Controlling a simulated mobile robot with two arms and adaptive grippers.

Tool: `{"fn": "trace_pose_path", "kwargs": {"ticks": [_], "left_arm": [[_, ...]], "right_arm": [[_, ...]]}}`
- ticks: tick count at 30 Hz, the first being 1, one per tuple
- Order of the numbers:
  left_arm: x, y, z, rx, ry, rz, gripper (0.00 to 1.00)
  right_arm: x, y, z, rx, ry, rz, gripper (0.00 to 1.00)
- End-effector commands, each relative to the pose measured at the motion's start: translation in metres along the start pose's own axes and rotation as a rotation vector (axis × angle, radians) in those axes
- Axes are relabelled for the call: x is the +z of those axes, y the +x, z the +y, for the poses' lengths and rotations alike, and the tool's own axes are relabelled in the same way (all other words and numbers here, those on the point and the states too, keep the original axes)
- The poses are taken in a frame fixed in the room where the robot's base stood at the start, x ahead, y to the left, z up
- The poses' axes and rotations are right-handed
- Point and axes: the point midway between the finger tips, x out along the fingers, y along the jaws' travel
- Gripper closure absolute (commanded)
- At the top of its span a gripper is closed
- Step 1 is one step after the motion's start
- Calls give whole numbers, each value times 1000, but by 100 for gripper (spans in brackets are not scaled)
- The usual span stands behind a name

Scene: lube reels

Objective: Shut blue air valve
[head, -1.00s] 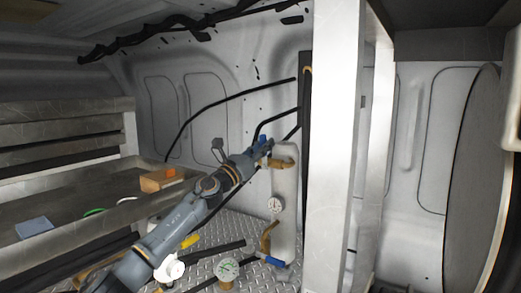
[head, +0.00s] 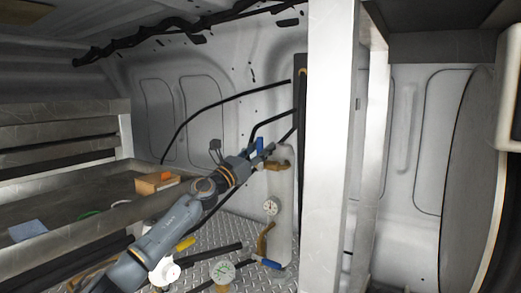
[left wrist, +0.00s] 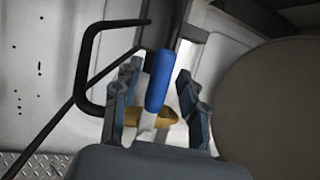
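The upper valve has a blue handle (head: 259,144) and a brass body (head: 278,165) at the top of a pale tank (head: 283,205). The handle points up in the head view. My left gripper (head: 264,152) is at this handle. In the left wrist view the blue handle (left wrist: 161,80) stands between the two fingers, with a gap on each side, so the gripper looks open around it. The brass body (left wrist: 150,117) shows behind the fingers. A second blue handle (head: 268,264) lies nearly flat at the tank's bottom. My right gripper is not in view.
A metal post (head: 332,150) stands just right of the tank. Black hoses (head: 230,93) run along the wall behind. Gauges (head: 271,208) sit on the tank and near the floor (head: 222,271). A shelf tray at left holds a cardboard box (head: 155,182).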

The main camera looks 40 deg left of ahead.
Motion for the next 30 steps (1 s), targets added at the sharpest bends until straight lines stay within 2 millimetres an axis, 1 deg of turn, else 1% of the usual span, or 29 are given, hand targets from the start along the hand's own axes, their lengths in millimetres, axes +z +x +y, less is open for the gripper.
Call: {"fn": "trace_pose_path", "kwargs": {"ticks": [5,8,11,18,30], "left_arm": [[1,-1,1,1,-1,-2,58],[0,-6,1,3,0,-1,58],[-1,-16,1,2,0,1,58],[-1,-47,0,1,1,3,58],[-2,-94,0,0,-2,3,58]], "right_arm": [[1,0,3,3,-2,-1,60],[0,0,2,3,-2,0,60],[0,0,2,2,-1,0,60],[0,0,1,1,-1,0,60],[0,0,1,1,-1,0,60]]}}
